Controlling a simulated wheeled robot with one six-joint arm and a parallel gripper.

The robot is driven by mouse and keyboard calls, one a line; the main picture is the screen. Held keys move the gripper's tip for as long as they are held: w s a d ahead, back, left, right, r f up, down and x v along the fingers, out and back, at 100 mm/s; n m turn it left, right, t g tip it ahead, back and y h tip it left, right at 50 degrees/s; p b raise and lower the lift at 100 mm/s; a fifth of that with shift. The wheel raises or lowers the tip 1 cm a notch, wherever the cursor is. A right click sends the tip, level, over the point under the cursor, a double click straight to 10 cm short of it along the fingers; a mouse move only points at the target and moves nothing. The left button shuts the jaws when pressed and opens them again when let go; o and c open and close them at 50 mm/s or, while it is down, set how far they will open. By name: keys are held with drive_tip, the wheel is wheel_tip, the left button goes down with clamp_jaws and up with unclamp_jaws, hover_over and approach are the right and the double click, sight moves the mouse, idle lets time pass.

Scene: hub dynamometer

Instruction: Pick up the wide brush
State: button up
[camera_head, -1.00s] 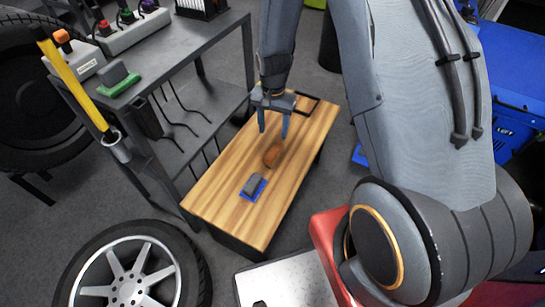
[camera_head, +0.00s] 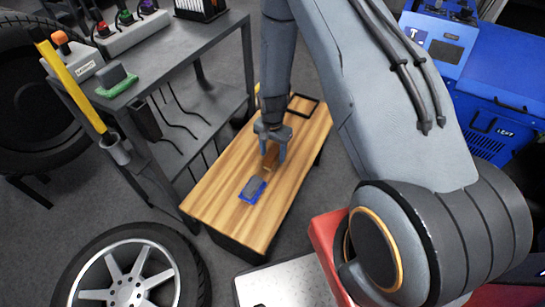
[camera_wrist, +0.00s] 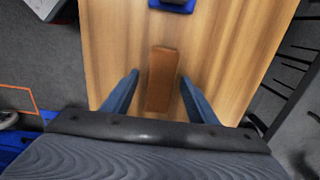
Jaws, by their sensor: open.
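A brown, oblong block, which seems to be the wide brush (camera_wrist: 161,85), lies on the wooden bench top. In the wrist view it sits between my two fingers, with a gap on each side. In the head view only a little of the brown block (camera_head: 268,171) shows below the fingers. My gripper (camera_head: 272,158) is open, points down just over the block and holds nothing; it also shows in the wrist view (camera_wrist: 160,76). Bristles cannot be made out.
A grey block on a blue base (camera_head: 252,189) lies nearby on the wooden bench (camera_head: 225,205). A black frame (camera_head: 303,104) lies at the bench's far end. A grey shelf cart (camera_head: 205,95) stands to the left, a wheel (camera_head: 130,280) at front left.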

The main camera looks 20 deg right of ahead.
sight(273, 152)
drive_tip(key=shift+f, duration=0.2)
drive_tip(key=c, duration=1.2)
drive_tip(key=shift+r, duration=0.1)
drive_tip(key=shift+r, duration=4.95)
